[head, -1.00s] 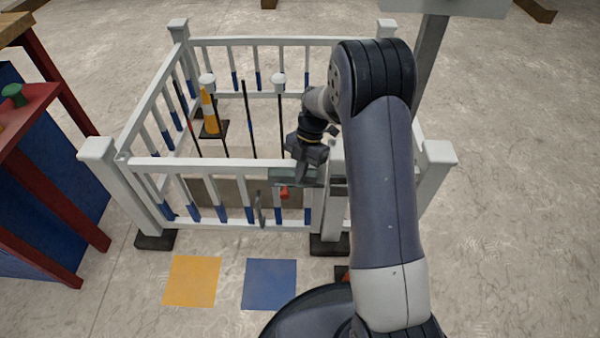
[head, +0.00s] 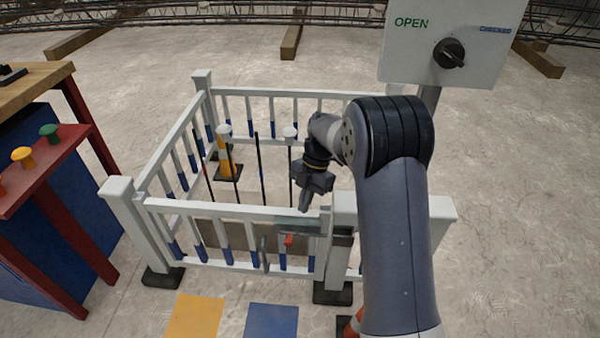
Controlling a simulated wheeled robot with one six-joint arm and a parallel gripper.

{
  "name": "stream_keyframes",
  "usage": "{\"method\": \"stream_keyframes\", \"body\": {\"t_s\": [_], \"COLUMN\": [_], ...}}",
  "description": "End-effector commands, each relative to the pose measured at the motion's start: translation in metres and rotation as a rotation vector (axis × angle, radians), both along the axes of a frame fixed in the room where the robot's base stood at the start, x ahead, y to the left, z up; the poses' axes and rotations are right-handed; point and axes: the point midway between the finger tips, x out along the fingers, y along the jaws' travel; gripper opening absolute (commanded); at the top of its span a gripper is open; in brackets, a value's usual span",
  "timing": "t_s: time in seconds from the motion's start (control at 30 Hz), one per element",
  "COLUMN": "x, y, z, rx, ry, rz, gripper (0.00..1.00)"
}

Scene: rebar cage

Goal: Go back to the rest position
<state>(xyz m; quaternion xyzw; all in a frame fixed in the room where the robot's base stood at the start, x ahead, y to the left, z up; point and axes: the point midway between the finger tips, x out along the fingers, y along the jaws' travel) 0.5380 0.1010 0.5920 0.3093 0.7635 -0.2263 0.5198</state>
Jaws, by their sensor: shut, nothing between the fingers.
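My gripper (head: 305,206) is at the end of my bent arm, pointing down over the front rail of the white fence (head: 235,212). It is shut and empty, close above the grey latch plate (head: 300,225) with the red-orange part (head: 288,240) on the gate. I cannot tell whether the fingertips touch the plate. My arm comes up from the lower right and hides part of the fence's right side.
Inside the fence stand dark rods (head: 261,168) and an orange-white cone (head: 224,160). A sign box (head: 455,45) with a black knob stands at upper right. A red bench (head: 45,165) with coloured buttons is at left. Yellow (head: 194,316) and blue (head: 271,320) floor squares lie in front.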

Motion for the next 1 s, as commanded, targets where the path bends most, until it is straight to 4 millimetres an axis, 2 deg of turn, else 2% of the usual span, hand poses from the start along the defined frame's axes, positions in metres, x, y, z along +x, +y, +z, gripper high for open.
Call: {"method": "stream_keyframes", "body": {"t_s": [0.27, 0.43, 0.9, 1.0], "x": [0.0, -0.003, -0.031, -0.026], "y": [0.0, 0.001, 0.005, -0.003], "z": [0.0, -0.01, -0.091, -0.097], "rx": [0.0, 0.0, 0.0, -0.001], "ry": [0.0, 0.001, 0.003, -0.011], "rz": [0.0, 0.0, 0.001, -0.001], "gripper": [0.0, 0.0, 0.0, 0.0]}}
